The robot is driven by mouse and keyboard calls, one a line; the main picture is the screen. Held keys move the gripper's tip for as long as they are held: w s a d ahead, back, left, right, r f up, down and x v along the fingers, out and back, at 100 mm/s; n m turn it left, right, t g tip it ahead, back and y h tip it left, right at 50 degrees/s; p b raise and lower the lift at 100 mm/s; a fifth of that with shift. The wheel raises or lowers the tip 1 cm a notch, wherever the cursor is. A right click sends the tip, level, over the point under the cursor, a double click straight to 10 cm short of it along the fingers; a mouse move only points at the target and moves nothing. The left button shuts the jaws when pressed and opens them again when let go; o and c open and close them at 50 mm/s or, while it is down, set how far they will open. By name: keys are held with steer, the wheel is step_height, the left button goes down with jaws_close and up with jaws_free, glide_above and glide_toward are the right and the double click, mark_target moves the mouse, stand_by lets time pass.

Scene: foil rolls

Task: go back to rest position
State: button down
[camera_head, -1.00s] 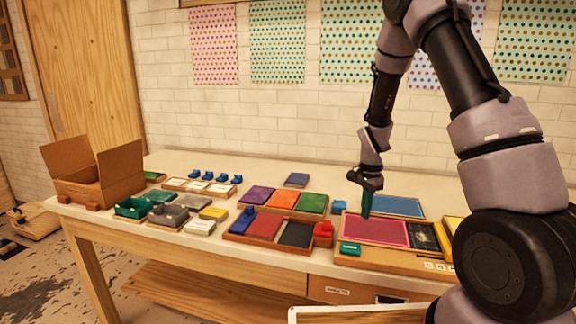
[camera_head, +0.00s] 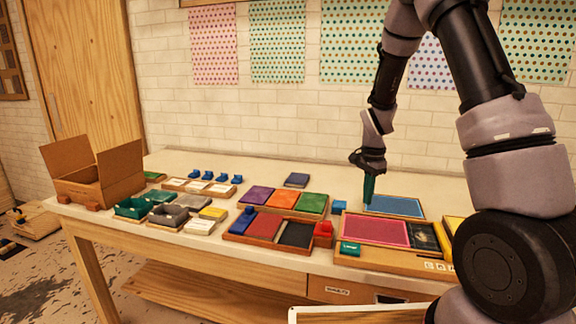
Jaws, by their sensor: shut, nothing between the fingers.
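My arm rises from the gripper to the upper right and comes down along the right side of the picture.
A wooden tray with a teal block (camera_head: 349,249) is at the right. Red, black, purple, orange and green pads (camera_head: 311,203) lie mid-table. An open cardboard box (camera_head: 85,189) stands at the left. Bare tabletop (camera_head: 245,168) runs along the back wall.

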steer(key=s+r+n+t+y, duration=0.15)
steer(key=s+r, duration=0.25)
steer(key=r, duration=0.6)
steer(key=s+r+n+t, duration=0.2)
steer(key=s+r, duration=0.2)
steer(key=r, duration=0.6)
steer(key=s+r+n+t, duration=0.1)
steer(key=s+r+n, duration=0.1)
steer(key=s+r, duration=0.3)
steer(key=s+r+n+t, duration=0.2)
steer(key=s+r, duration=0.3)
steer(key=s, duration=0.5)
steer(key=shift+s+d, duration=0.25)
steer(key=shift+d, duration=0.05)
